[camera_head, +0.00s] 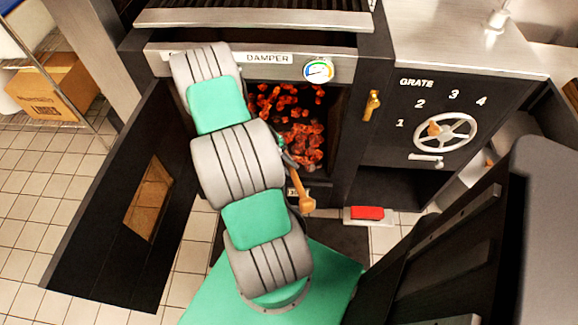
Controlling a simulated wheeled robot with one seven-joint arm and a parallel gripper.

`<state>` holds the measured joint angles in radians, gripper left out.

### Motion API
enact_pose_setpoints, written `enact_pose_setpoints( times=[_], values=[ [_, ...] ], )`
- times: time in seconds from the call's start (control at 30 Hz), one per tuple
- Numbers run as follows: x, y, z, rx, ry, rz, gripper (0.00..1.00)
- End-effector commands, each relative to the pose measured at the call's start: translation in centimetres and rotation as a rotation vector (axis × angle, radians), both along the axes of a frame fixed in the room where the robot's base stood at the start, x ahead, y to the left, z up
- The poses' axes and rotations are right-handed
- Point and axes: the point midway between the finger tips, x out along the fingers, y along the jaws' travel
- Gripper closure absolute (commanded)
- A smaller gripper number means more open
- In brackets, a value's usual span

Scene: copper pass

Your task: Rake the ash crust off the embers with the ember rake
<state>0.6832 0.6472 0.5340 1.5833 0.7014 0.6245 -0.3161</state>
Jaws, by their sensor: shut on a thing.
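Glowing red-orange embers (305,135) lie in the open firebox under the damper panel, with dark patches among them. I cannot make out a separate ash crust; the left part of the bed is behind my arm. The ember rake (303,203) shows its tan wooden handle end just right of my arm, in front of the firebox mouth. Its shaft runs up toward the firebox, and its head is hidden. My gripper (284,147) is mostly hidden behind my arm at the firebox opening, with only a small edge showing; it is shut on the rake.
The firebox door (105,215) stands open at left. A damper gauge (319,70) is above the opening, a brass latch (371,105) at its right. A grate handwheel (444,131) is further right. A red-topped block (367,213) lies low at right. A cardboard box (52,85) is far left.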

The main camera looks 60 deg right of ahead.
Motion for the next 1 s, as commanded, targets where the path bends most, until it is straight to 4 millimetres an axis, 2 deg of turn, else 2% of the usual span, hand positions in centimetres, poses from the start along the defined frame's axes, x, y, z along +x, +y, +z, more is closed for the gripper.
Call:
enact_pose_setpoints(
  times=[0.2, 0.77, 1.0],
  values=[
    [0.0, 0.0, 0.1, -0.001, 0.000, -0.001, 1.00],
    [0.0, 0.0, -0.2, -0.001, 0.001, 0.000, 1.00],
    [-0.6, 1.4, -0.1, 0.003, 0.003, 0.001, 1.00]
  ],
)
